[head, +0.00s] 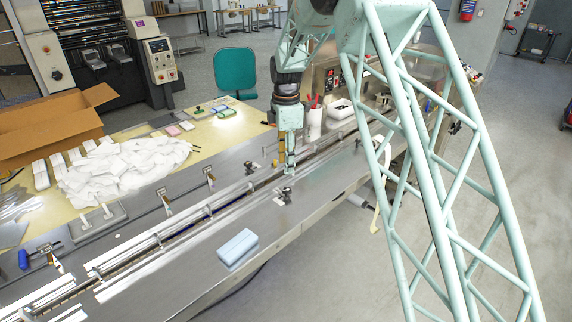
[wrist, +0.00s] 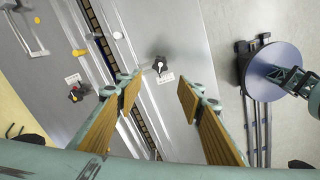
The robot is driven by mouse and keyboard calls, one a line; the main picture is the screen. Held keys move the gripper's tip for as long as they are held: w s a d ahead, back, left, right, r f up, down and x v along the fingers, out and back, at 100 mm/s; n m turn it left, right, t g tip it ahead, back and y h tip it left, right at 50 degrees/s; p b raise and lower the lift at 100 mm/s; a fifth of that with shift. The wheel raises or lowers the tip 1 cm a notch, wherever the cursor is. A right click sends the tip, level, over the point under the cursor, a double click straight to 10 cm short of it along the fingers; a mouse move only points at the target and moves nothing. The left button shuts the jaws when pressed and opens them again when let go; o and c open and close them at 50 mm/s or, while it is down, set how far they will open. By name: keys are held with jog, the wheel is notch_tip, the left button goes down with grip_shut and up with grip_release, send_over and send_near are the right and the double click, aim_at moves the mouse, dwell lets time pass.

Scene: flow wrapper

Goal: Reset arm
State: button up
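My gripper (head: 290,163) hangs from my pale green arm above the metal conveyor bed of the flow wrapper (head: 215,205). In the wrist view my gripper (wrist: 160,90) has its two fingers with wooden-coloured pads spread apart. Nothing is between the pads. A black knob (wrist: 160,65) on the metal surface shows beyond the fingertips. The head view shows the fingers small, so their height above the bed is hard to tell.
A light blue block (head: 237,248) lies on the metal bed's front part. A heap of white packets (head: 120,168) and a cardboard box (head: 50,128) are on the table at left. A white cup (head: 314,122) and white tub (head: 340,112) stand behind my gripper.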

dwell(0.3)
jog(key=s+d+r+m+t, duration=0.1)
jog(key=s+d+r+m, duration=0.3)
jog(key=s+r, duration=0.45)
jog(key=s+d+r+m+b, duration=0.1)
jog(key=s+d+r+m, duration=0.2)
jog(key=s+d+r, duration=0.5)
jog(key=s+d+r+m+t, duration=0.1)
jog(key=s+d+r+m, duration=0.25)
jog(key=s+r, duration=0.55)
jog(key=s+d+r+m, duration=0.2)
jog(key=s+d+m, duration=0.1)
jog(key=s, duration=0.5)
jog(key=s+d+r+m, duration=0.2)
jog(key=s+d+r, duration=0.15)
jog(key=s, duration=0.45)
jog(key=s+d+f+m+t, duration=0.1)
jog(key=s+f+m, duration=0.1)
jog(key=s, duration=0.7)
jog(key=s+d+f+m+t+b, duration=0.1)
jog(key=s+m, duration=0.3)
jog(key=s, duration=0.6)
jog(key=shift+d+f, duration=0.8)
